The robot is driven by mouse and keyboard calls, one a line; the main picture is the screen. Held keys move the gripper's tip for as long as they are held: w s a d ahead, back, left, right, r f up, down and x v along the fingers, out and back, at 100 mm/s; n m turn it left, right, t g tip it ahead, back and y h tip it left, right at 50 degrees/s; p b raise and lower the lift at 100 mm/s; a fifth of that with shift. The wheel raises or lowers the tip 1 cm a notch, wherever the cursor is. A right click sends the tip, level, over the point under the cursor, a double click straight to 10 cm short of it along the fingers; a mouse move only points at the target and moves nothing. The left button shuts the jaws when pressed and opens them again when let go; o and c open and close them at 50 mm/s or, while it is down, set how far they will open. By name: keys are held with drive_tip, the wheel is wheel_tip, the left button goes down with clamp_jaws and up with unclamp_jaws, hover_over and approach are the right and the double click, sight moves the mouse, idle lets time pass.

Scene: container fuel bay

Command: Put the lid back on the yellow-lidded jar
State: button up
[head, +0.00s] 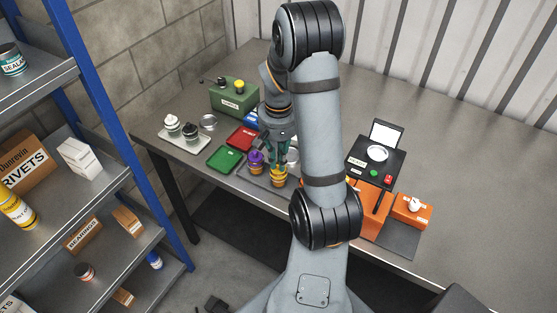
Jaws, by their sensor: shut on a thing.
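My gripper (279,161) points down over the front of the bench and is shut on a yellow lid (278,171). The lid is at the top of an amber jar (278,182) on a grey tray (265,182). At this size I cannot tell whether the lid rests on the jar's rim or is just above it. A similar jar with a purple lid (256,157) stands close on the left. My arm covers part of the area to the right of the yellow lid.
Green (225,159) and red (242,138) trays lie left of the jars. A pale tray (188,141) with two small containers is farther left. A green box (234,96) stands behind. A black device (376,160) and orange blocks (411,208) are right. The bench's far right is clear.

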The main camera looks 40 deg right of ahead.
drive_tip(key=o, duration=0.8)
drive_tip(key=shift+o, duration=0.8)
drive_tip(key=o, duration=0.4)
drive_tip(key=shift+c, duration=0.2)
drive_tip(key=shift+r, duration=0.1)
drive_tip(key=shift+r+p, duration=2.85)
drive_tip(key=shift+r, duration=0.6)
drive_tip(key=shift+c, duration=0.3)
clamp_jaws()
